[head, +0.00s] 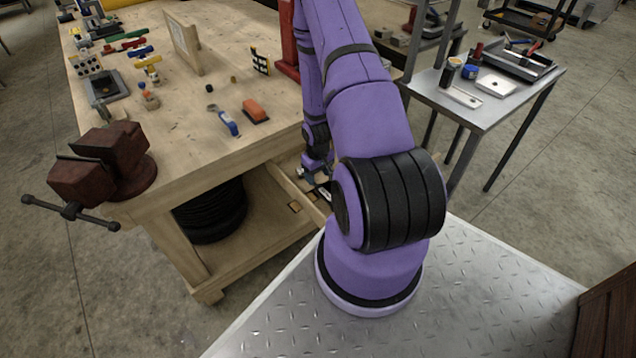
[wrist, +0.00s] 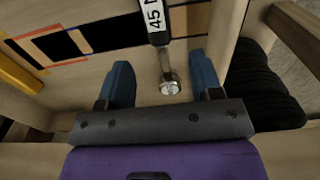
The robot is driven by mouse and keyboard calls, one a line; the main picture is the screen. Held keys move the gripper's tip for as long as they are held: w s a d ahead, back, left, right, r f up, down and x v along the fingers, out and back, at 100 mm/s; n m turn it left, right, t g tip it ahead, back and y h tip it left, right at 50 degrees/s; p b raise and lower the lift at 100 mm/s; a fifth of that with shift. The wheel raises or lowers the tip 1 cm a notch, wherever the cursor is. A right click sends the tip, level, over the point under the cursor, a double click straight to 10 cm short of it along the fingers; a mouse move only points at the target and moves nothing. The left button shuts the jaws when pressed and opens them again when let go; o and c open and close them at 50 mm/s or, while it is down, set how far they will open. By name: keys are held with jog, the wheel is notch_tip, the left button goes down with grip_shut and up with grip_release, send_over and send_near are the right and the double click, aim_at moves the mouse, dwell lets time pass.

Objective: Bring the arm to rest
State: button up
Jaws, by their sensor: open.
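My purple arm reaches down past the right front corner of the wooden workbench (head: 195,135). My gripper (head: 315,176) is low beside the bench, over an open wooden drawer (head: 284,196), and is partly hidden by the arm. In the wrist view, its two blue fingers stand apart, so my gripper (wrist: 159,66) is open. Between the fingers is a tool with a white label reading 45 (wrist: 156,20) and a round silver end (wrist: 170,88). It lies in the drawer; I see no finger touching it.
A red-brown vise (head: 105,165) sits on the bench's near corner. Black tyres (head: 212,212) lie on the shelf below. A metal side table (head: 480,105) with tools stands right. My diamond-plate base top is mostly clear. Open floor lies left and right.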

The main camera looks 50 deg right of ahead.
notch_tip(320, 180, up, 4)
jog(key=shift+r, duration=0.15)
dwell(0.3)
jog(key=w+a+r+t+h, duration=0.1)
jog(key=w+a+r, duration=0.15)
jog(key=r, duration=0.75)
jog(key=w+a+r, duration=0.2)
jog(key=a+r, duration=0.2)
jog(key=r, duration=0.6)
jog(key=w+a+r+t+h, duration=0.1)
jog(key=w+a+r, duration=0.15)
jog(key=r, duration=0.85)
jog(key=s+a+r+n+t, duration=0.2)
jog(key=s+a+r, duration=0.6)
jog(key=a+r, duration=0.55)
jog(key=s+a+r+y, duration=0.1)
jog(key=s+a+r, duration=0.1)
jog(key=s, duration=0.4)
jog(key=s+a+r+t+y, duration=0.1)
jog(key=s+a+r, duration=0.1)
jog(key=s+r, duration=0.3)
jog(key=shift+s+a+n, duration=0.25)
jog(key=shift+s+n, duration=0.05)
jog(key=shift+s, duration=0.25)
